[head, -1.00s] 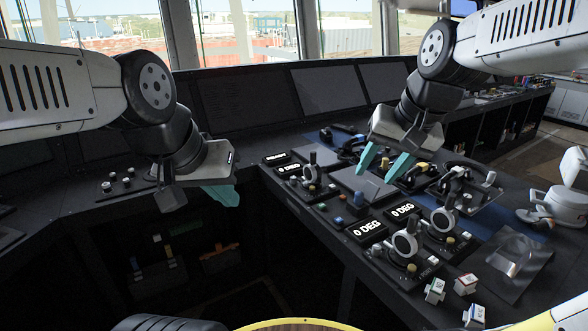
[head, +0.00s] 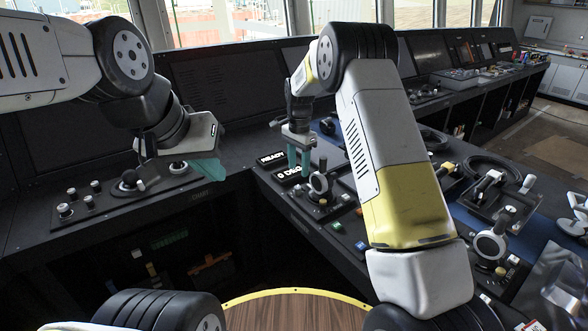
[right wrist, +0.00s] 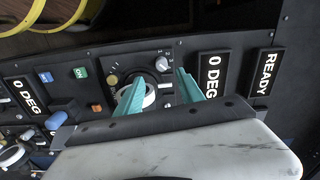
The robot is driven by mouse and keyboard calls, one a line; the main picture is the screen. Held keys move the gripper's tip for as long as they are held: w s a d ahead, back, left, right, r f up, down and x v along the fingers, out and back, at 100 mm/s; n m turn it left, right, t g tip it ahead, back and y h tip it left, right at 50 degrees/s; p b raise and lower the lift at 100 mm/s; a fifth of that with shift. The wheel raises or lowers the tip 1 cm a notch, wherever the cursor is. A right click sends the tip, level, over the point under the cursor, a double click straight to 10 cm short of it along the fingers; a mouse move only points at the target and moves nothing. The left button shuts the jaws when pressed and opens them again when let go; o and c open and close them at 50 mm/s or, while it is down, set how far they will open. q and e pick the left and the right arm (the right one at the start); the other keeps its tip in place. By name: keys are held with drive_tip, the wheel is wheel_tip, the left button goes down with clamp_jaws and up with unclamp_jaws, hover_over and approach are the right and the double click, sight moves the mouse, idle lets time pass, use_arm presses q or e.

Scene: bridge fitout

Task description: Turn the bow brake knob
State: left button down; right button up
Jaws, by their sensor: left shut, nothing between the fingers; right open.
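A small pale round knob (right wrist: 162,63) with numbers printed around it sits on the dark console panel in the right wrist view. I cannot read a label that names it as the bow brake knob. My right gripper (right wrist: 160,76) is open, its teal fingertips on either side of this knob's line, apparently above the panel; contact cannot be told. In the head view the right gripper (head: 299,160) points down by the READY display, and the knob cannot be made out there. My left gripper (head: 205,170) is shut and empty over the left console.
A lever with a round white hub (head: 319,183) stands close to the right gripper, partly behind a finger in the right wrist view. The READY display (head: 272,158) and a 0 DEG display (right wrist: 212,75) are beside it. My right forearm covers part of the console.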

sight(298, 187)
drive_tip(key=shift+w+a+f, duration=0.1)
drive_tip(key=shift+w+f, duration=0.1)
drive_tip(key=shift+f, duration=0.25)
wheel_tip(298, 187, down, 7)
drive_tip(key=shift+f, duration=0.15)
clamp_jaws()
